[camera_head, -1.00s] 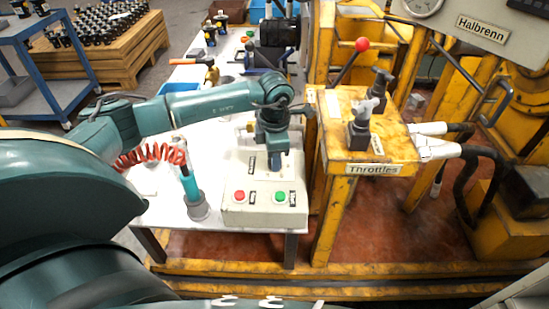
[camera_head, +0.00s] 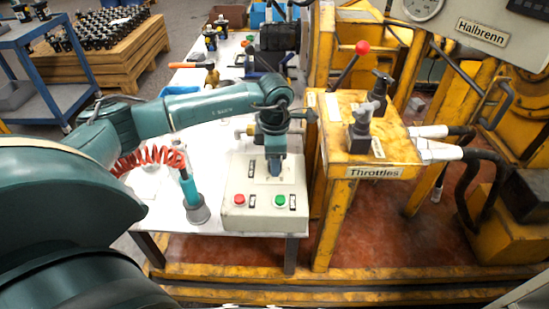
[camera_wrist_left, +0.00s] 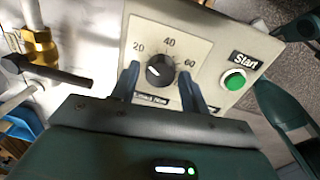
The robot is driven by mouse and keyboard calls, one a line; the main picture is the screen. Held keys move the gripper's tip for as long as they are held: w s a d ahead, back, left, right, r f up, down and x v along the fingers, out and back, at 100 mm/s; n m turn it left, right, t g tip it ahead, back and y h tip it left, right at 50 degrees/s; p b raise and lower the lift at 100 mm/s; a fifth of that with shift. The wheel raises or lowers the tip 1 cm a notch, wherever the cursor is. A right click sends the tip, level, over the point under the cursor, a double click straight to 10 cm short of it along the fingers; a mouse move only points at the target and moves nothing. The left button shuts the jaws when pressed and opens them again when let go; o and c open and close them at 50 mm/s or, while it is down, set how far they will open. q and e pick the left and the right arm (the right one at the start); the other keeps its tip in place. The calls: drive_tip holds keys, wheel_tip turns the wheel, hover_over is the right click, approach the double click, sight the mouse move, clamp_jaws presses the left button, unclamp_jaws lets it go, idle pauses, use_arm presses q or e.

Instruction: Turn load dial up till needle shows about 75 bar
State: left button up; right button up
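The load dial (camera_wrist_left: 159,71) is a round black knob on a pale control box (camera_head: 250,222), with 20, 40 and 60 printed around it. A light mark shows on the knob, but its exact setting is hard to read. My left gripper (camera_head: 275,176) points down at the box in the head view. In the left wrist view its two fingers (camera_wrist_left: 160,88) stand apart on either side of the dial, with gaps showing between them and the knob. A round gauge (camera_head: 423,7) is cut off at the top of the head view; its needle is unreadable. My right gripper is not in view.
The box also carries a red button (camera_head: 239,199) and a green Start button (camera_wrist_left: 235,80). A brass fitting (camera_wrist_left: 40,45) and dark handle (camera_wrist_left: 60,76) lie left of the box. The yellow Throttles stand (camera_head: 338,190) with levers rises close on the right.

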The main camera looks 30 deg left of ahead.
use_arm(q)
drive_tip(key=shift+o, duration=0.8)
wheel_tip(320, 180, up, 13)
drive_tip(key=shift+s+d, duration=0.2)
drive_tip(key=shift+s, duration=0.15)
